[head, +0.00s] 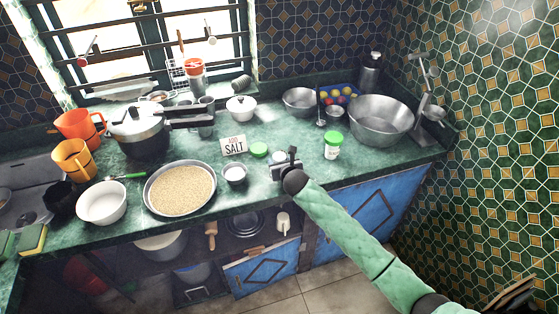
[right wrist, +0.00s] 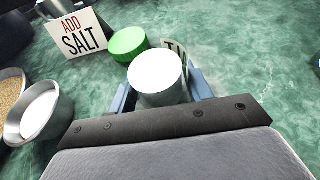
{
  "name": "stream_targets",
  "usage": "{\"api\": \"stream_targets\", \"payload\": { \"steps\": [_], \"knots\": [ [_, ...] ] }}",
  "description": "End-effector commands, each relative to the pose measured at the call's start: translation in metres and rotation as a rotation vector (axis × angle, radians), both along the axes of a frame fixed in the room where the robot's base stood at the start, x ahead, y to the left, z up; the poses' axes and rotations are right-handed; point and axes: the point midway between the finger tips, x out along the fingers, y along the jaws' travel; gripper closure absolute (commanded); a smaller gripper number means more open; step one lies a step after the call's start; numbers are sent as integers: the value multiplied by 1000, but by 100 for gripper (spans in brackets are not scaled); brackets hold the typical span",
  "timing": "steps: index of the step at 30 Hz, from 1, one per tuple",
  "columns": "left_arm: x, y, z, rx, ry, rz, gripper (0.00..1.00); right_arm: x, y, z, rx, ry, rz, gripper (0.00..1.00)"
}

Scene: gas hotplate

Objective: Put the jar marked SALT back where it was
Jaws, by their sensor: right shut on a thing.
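My right gripper (head: 283,168) is low over the counter and shut on a small jar (right wrist: 157,74) with a round white top and no lid on it. In the head view the jar (head: 278,157) is mostly hidden by the gripper. Part of a lettered label (right wrist: 174,46) shows beside the jar, too cut off to read. A green lid (right wrist: 128,43) lies on the counter just left of the jar, also seen in the head view (head: 259,149). Another jar (head: 333,150) with a green lid stands upright to the right; its label is too small to read. My left gripper is not in view.
An ADD SALT card (head: 233,145) stands left of the lid. A small metal bowl of white stuff (head: 235,175) and a wide pan of grain (head: 180,188) are to the left. A large metal basin (head: 381,120) is at the right. Counter around the jar is fairly clear.

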Motion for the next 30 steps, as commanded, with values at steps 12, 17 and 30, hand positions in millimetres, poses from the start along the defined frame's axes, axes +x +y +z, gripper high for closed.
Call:
{"api": "stream_targets", "payload": {
  "steps": [12, 17, 30],
  "knots": [
    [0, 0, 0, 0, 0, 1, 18, 0, 0, -2, 0, 0, 0, 28],
    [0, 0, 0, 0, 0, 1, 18, 0, 0, -2, 0, 0, 0, 28],
    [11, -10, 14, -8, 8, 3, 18, -29, -10, 9, -1, 0, 2, 28]
  ]
}}
